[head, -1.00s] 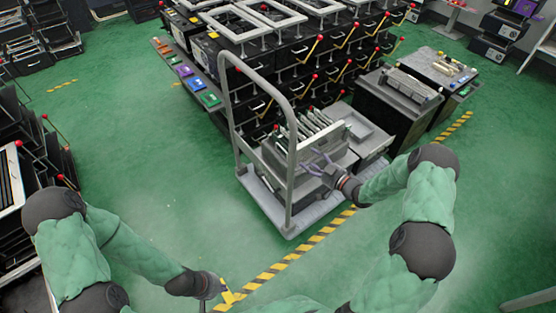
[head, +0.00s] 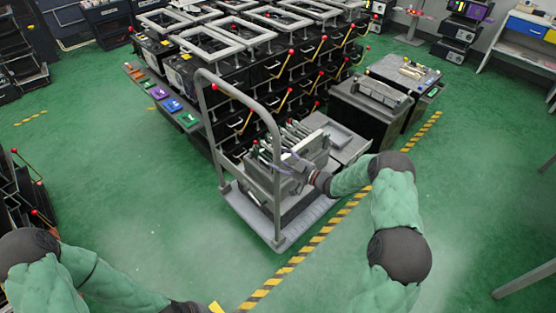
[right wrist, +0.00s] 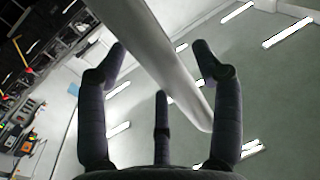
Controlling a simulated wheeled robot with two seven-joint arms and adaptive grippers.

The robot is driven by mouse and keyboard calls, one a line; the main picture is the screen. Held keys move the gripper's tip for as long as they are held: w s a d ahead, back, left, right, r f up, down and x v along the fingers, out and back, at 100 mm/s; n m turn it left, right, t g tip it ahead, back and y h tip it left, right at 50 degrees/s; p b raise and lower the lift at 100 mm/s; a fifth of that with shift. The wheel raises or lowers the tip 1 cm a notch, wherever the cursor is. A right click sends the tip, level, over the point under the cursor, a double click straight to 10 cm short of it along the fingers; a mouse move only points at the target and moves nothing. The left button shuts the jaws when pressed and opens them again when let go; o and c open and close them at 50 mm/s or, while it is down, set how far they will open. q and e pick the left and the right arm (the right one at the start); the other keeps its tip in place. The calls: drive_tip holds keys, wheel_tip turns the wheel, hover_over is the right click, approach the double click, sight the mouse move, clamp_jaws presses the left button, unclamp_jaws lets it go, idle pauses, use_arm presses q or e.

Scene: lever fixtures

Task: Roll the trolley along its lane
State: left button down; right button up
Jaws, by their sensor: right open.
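The trolley has a pale grey flat deck (head: 304,224) and a tall grey U-shaped handle (head: 238,93) at its near left end. It stands beside the yellow-and-black floor stripe, with a grey load on its deck. My right gripper (head: 292,163) is at the near upright of the handle, partly overlapping the load behind it. In the right wrist view, my right gripper (right wrist: 160,65) is open and a grey bar crosses in front of its spread fingers; contact is unclear. My left gripper (head: 205,308) is cut off at the bottom edge, its fingers unclear.
A stack of black units with red-knobbed levers (head: 300,75) stands behind the trolley. A dark cabinet (head: 368,112) stands to its right. The striped line (head: 325,232) runs along the trolley's near side. Green floor is open at left and lower right.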

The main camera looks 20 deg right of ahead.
drive_tip(key=shift+w+a, duration=0.3)
drive_tip(key=shift+w, duration=0.15)
clamp_jaws()
use_arm(q)
drive_tip(key=shift+f, duration=0.1)
use_arm(e)
drive_tip(key=shift+a, duration=0.1)
